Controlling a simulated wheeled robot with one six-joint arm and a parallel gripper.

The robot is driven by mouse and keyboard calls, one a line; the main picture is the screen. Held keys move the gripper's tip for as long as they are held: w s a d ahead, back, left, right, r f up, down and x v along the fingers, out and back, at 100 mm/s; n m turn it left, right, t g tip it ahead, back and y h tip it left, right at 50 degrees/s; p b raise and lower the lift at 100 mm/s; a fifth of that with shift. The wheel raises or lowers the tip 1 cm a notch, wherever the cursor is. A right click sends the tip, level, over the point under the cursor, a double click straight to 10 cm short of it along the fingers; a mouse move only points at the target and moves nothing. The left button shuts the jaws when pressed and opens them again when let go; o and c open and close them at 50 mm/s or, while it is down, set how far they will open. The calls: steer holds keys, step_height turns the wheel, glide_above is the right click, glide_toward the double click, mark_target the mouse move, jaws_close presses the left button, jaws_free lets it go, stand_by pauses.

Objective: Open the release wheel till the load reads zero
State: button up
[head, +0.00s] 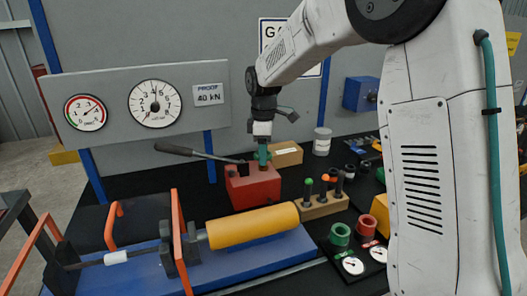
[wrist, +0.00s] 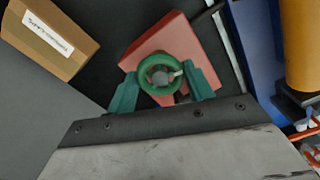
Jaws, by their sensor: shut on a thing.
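The green release wheel (wrist: 160,76) sits on the red pump block (head: 254,186), which also shows in the wrist view (wrist: 158,40). My gripper (head: 262,152) reaches down onto the wheel from above. In the wrist view its two green fingers (wrist: 165,84) stand on either side of the wheel's rim, shut on it. In the head view the gripper mostly hides the wheel.
A black pump lever (head: 185,152) extends left from the block. A yellow cylinder (head: 253,225) lies on the blue bed in front. A wooden block with several knobbed pins (head: 320,205), a cardboard box (head: 286,154) and green and red rings (head: 340,234) crowd the right. A sign (head: 207,95) reads 40 kN.

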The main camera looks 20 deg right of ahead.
steer(key=shift+w+r+n, duration=0.1)
steer(key=shift+n, duration=1.1)
steer(key=o, duration=1)
steer(key=shift+c, duration=0.2)
step_height(320, 180, up, 8)
steer(key=shift+f, duration=0.1)
